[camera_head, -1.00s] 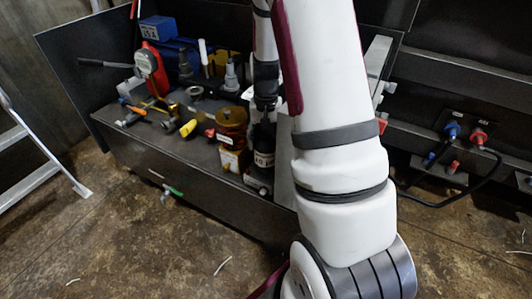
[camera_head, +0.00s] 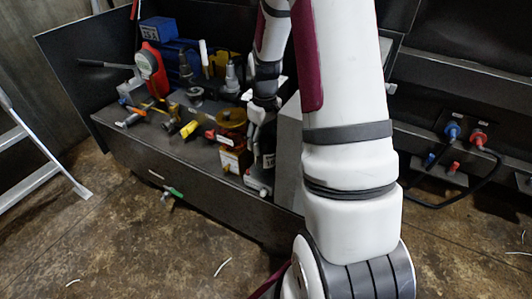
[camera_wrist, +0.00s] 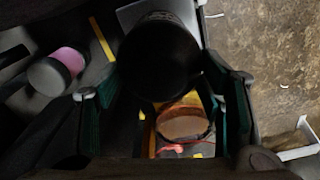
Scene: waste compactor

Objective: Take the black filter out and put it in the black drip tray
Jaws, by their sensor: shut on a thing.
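The black filter (camera_wrist: 160,50) is a dark cylinder seen end-on in the wrist view, between the two fingers of my gripper (camera_wrist: 163,92). In the head view, the filter (camera_head: 268,152) stands at the right end of the dark bench, partly hidden by my gripper (camera_head: 262,112). Its white label shows only in part. My gripper is shut on the filter from above. I cannot tell whether the filter is clear of its seat. I cannot make out a separate black drip tray in either view.
An amber bowl (camera_head: 231,118) on a yellow body stands just left of the filter. A yellow-handled tool (camera_head: 189,129), a red gauge (camera_head: 151,72) and a blue box (camera_head: 158,30) are farther left on the bench (camera_head: 150,165). A ladder (camera_head: 40,180) stands at the left.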

